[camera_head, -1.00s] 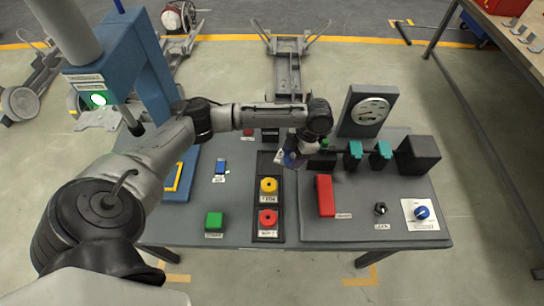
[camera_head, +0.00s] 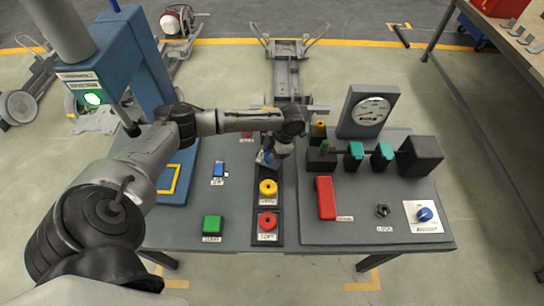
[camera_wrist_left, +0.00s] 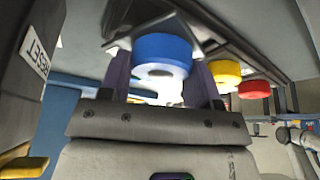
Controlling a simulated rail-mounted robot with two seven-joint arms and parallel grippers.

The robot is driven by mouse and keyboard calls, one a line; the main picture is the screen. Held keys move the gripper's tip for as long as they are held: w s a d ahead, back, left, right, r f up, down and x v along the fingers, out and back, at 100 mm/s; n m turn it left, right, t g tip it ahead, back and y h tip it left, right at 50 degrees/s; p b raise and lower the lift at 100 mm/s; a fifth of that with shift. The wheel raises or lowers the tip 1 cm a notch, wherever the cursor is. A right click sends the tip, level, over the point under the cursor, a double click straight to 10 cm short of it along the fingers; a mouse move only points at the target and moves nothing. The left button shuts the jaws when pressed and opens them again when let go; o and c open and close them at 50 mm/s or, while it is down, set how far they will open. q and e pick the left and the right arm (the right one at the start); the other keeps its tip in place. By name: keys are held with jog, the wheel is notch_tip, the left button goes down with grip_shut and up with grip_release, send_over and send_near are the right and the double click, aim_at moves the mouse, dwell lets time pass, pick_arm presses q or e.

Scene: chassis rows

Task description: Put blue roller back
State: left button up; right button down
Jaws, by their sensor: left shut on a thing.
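The blue roller (camera_wrist_left: 162,50) shows between the two fingers of my left gripper (camera_wrist_left: 160,85) in the left wrist view; the gripper is shut on it. In the head view my left gripper (camera_head: 268,160) is over the far end of the dark rack (camera_head: 278,238), and only a little blue (camera_head: 263,157) shows there. The yellow roller (camera_head: 268,188) and the red roller (camera_head: 267,222) sit in the rack, nearer the front. The far slot is hidden by the gripper, and I cannot tell whether the blue roller touches the rack. My right gripper is out of view.
Left of the rack are a green button (camera_head: 212,225) and a small blue switch (camera_head: 219,170). On the right panel are a red bar (camera_head: 325,198), a gauge (camera_head: 371,111), teal clamps (camera_head: 356,150) and a blue knob (camera_head: 425,214). A blue column (camera_head: 135,70) stands at the left.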

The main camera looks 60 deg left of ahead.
pick_arm(q)
jog(key=shift+f, duration=0.4)
jog(key=shift+f, duration=0.2)
jog(key=o, duration=1.1)
jog(key=p+v, duration=0.1)
jog(key=v, duration=1.1)
jog(key=shift+r+p, duration=0.25)
jog(key=shift+p, duration=0.05)
